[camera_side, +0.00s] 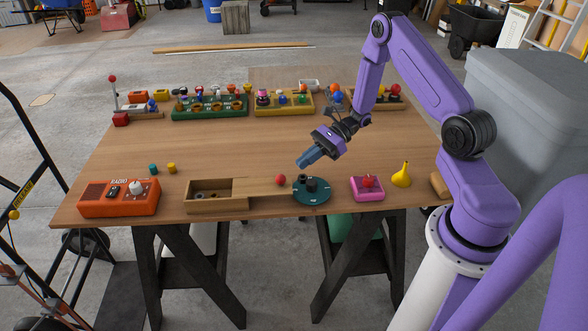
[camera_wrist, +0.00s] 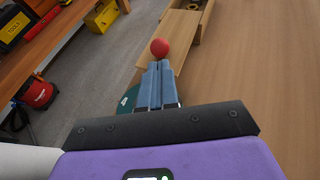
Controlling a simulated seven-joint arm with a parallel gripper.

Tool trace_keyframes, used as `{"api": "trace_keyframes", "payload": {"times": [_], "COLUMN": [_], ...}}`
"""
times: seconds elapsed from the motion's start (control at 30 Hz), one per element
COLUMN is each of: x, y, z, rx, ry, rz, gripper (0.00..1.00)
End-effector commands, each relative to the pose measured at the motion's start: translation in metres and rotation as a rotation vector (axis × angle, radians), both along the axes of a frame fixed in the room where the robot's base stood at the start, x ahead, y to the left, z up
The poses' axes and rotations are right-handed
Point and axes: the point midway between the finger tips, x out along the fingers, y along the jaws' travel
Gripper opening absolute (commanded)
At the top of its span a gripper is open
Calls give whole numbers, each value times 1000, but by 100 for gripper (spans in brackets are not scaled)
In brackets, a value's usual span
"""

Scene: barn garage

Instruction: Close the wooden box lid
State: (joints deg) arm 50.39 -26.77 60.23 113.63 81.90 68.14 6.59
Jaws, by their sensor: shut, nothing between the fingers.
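The wooden box (camera_side: 218,208) lies near the front edge of the table. Its left part is open and its inside shows. The flat wooden lid (camera_side: 255,187) extends to the right of the opening, with a red ball knob (camera_side: 281,179) near its right end. In the wrist view the lid (camera_wrist: 181,33) and the red knob (camera_wrist: 160,47) are just beyond my fingertips, and part of the box (camera_wrist: 196,8) shows at the top. My gripper (camera_side: 303,162) is shut and empty, above and to the right of the knob. It also shows in the wrist view (camera_wrist: 158,68).
A dark green round base (camera_side: 311,196) with black parts stands right of the lid. A pink box (camera_side: 367,189) and a yellow funnel-like thing (camera_side: 401,176) are farther right. An orange radio (camera_side: 119,198) sits at left. Several toys line the back; the table's middle is clear.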

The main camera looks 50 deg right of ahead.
Motion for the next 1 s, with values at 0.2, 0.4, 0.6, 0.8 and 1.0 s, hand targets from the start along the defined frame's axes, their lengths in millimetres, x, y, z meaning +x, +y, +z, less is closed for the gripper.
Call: {"api": "trace_keyframes", "payload": {"times": [0.2, 0.4, 0.6, 0.8, 1.0], "x": [8, 12, 12, 14, 33], "y": [28, 37, 38, 39, 59], "z": [-12, -16, -16, -16, -17], "rx": [0, 0, 0, 0, -1], "ry": [1, 0, -1, -1, -2], "rz": [3, 0, 0, 1, 4], "gripper": [0, 0, 0, 0, 0]}}
